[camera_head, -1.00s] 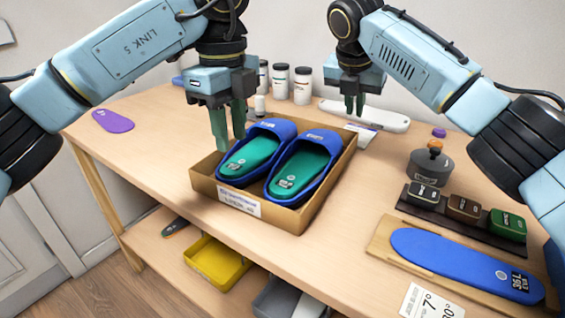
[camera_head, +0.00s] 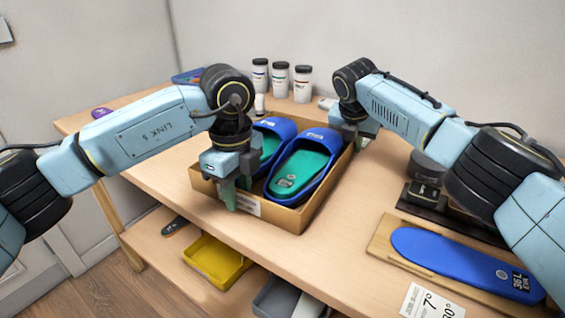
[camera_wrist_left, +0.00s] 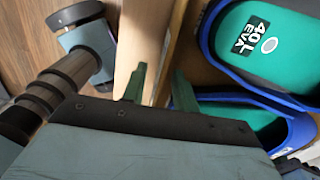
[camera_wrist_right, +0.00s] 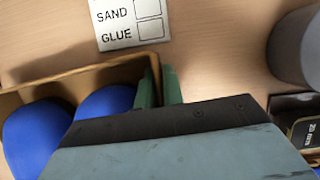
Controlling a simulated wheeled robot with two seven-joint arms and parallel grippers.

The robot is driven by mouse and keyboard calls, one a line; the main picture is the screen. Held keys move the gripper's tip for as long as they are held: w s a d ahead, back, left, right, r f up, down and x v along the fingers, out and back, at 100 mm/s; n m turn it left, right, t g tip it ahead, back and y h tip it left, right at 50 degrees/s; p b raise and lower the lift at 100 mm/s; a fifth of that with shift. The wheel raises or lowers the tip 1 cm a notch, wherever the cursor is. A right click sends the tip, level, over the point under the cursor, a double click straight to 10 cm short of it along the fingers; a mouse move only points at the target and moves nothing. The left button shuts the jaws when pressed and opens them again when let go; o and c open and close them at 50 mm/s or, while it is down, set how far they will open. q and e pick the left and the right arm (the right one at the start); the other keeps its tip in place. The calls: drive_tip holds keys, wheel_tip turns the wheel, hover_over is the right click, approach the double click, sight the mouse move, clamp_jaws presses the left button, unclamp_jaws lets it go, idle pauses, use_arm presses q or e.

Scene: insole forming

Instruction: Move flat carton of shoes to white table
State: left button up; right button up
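The flat open carton (camera_head: 300,217) stands on the wooden workbench with two blue shoes, the right one (camera_head: 330,145) in clear view, with green insoles. My left gripper (camera_head: 237,198) is low at the carton's front-left wall. In the left wrist view its open fingers (camera_wrist_left: 160,88) are on either side of the wall's line; contact cannot be told. My right gripper (camera_head: 360,140) is at the carton's far-right side, its fingertips mostly hidden in the head view. In the right wrist view its fingers (camera_wrist_right: 160,88) stand slightly apart at the carton wall (camera_wrist_right: 80,72). No white table is in view.
White jars (camera_head: 280,80) stand behind the carton. A grey pot (camera_head: 430,165), dark block rack (camera_head: 424,205) and a blue insole (camera_head: 465,262) on a board are to the right. A yellow bin (camera_head: 215,262) sits on the shelf below. The bench front-left of the carton is clear.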

use_arm(q)
clamp_jaws()
use_arm(e)
clamp_jaws()
use_arm(q)
drive_tip(key=shift+r, duration=0.2)
use_arm(e)
drive_tip(key=shift+r, duration=0.2)
